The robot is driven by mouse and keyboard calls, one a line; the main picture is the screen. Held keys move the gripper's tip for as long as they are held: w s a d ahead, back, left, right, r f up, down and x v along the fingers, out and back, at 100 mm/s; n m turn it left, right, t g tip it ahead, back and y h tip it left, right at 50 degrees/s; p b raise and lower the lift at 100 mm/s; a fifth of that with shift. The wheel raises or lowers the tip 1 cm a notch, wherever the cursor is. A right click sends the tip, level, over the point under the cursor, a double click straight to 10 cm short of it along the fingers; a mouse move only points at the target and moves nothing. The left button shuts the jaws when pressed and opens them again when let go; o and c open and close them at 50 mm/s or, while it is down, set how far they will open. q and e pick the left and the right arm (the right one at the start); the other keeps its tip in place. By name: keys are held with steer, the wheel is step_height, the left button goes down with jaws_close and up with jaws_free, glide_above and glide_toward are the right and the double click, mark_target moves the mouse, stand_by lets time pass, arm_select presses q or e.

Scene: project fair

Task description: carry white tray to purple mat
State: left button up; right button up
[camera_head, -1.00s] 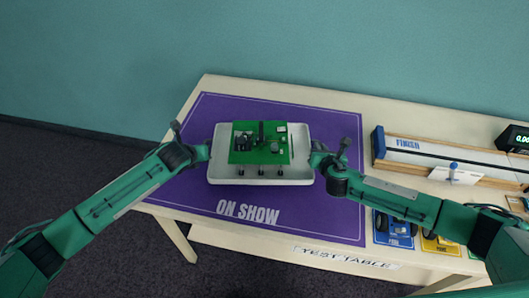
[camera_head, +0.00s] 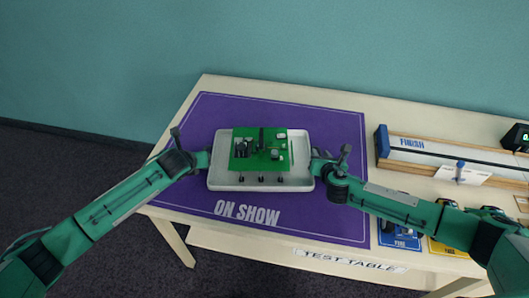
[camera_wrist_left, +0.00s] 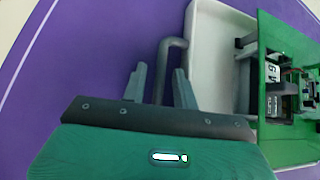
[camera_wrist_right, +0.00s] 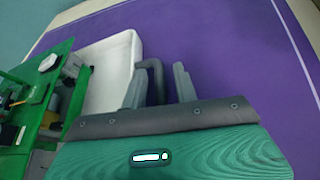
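The white tray (camera_head: 222,186) lies over the purple mat (camera_head: 330,215) marked "ON SHOW" and appears to rest on it. A green circuit board (camera_head: 240,163) with small parts is on the tray. My left gripper (camera_wrist_left: 160,85) is at the tray's left handle (camera_wrist_left: 172,44). Its fingers stand apart on either side of the handle bar, with gaps showing. My right gripper (camera_wrist_right: 158,85) is at the right handle (camera_wrist_right: 151,64), its fingers likewise apart around the bar. The underside of the tray is hidden.
The mat is on a cream table (camera_head: 225,83). To the right are a track marked "FINISH" (camera_head: 440,152), a white card (camera_head: 462,174), and blue (camera_head: 399,238) and yellow (camera_head: 445,248) cards partly behind my right arm. The mat is bare around the tray.

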arm_select(q)
steer(key=shift+s+r, duration=0.1)
steer(key=shift+r, duration=0.05)
arm_select(e)
steer(key=shift+a, duration=0.1)
arm_select(q)
steer(key=v, duration=0.7)
steer(key=shift+s+r, duration=0.2)
steer(key=shift+r, duration=0.05)
arm_select(e)
steer(key=v, duration=1.2)
